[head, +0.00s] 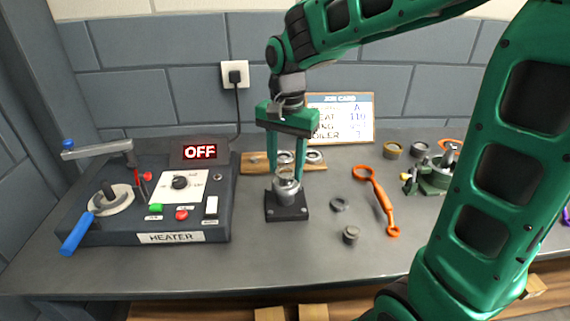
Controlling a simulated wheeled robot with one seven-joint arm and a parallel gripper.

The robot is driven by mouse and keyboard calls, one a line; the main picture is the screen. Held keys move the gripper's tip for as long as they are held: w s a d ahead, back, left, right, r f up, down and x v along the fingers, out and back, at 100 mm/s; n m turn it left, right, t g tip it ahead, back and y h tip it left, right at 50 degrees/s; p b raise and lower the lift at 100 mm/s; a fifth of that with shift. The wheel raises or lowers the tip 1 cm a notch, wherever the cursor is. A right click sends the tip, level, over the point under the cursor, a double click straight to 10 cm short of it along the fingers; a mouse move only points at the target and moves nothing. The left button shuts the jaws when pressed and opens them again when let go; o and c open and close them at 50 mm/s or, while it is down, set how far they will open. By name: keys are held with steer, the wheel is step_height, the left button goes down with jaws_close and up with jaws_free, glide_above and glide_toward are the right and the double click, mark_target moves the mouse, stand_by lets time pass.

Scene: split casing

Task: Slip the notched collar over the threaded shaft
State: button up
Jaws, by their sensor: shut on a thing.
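My gripper (286,178) points straight down over a black block (288,213) on the bench. Its two green fingers are shut on a small grey ring-like piece, which looks like the collar (287,174). This piece is at the top of a grey metal fitting (287,191) standing upright on the block. The shaft's thread and the collar's notch are too small to make out. I cannot tell whether the collar is around the shaft or just above it.
A heater panel (150,213) reading OFF stands left. A wooden rack (255,163) and job card (350,112) are behind. The front bench is clear.

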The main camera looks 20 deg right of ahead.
steer(key=shift+f, duration=1)
steer(key=o, duration=1.1)
steer(key=shift+r, duration=0.1)
steer(key=shift+r, duration=3.6)
step_height(320, 180, up, 11)
steer(key=shift+f, duration=0.15)
